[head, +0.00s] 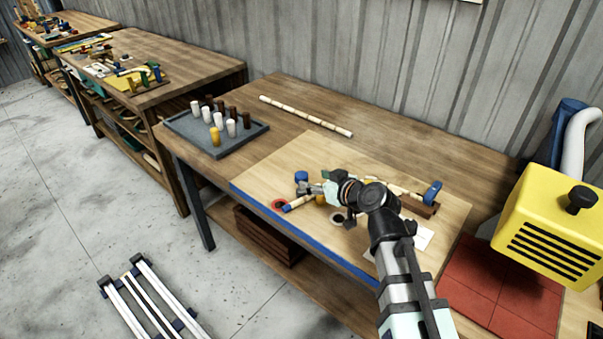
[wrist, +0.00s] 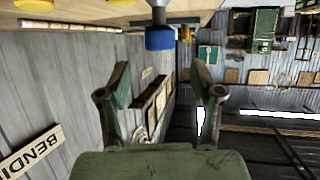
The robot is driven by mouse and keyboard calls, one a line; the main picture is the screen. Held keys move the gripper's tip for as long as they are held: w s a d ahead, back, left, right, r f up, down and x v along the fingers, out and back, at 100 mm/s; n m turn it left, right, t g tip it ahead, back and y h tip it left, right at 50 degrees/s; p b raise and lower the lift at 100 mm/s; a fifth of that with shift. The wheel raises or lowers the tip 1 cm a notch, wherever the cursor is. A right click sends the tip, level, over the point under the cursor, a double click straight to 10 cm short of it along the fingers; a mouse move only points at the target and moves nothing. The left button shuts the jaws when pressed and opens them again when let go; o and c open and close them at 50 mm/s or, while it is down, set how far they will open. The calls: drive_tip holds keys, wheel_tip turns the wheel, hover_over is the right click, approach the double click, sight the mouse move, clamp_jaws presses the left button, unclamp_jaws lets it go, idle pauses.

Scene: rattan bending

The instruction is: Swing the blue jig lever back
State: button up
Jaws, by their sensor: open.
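A blue knob (head: 301,176) stands on the plywood board (head: 283,160), just beyond my gripper's tips in the head view. In the wrist view a blue knob (wrist: 160,40) on a grey metal stem shows ahead of the gap between my fingers; the picture looks upside down. My gripper (head: 318,189) is low over the board, open, with nothing between the fingers (wrist: 162,82). A pale rod with a blue end (head: 288,208) lies beside it. Another blue knob (head: 432,190) is at the board's right. My wrist hides the middle of the jig.
A grey tray (head: 180,145) of white, brown and yellow pegs stands at the left. A pale rattan pole (head: 305,116) lies behind the board. A yellow machine (head: 550,220) and red mat (head: 490,290) are at the right. The bench between tray and pole is clear.

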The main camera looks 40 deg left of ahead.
sight(304, 176)
drive_tip(key=p+x, duration=0.1)
drive_tip(key=x, duration=0.6)
drive_tip(key=shift+a, duration=0.2)
clamp_jaws()
drive_tip(key=shift+w+d, duration=0.1)
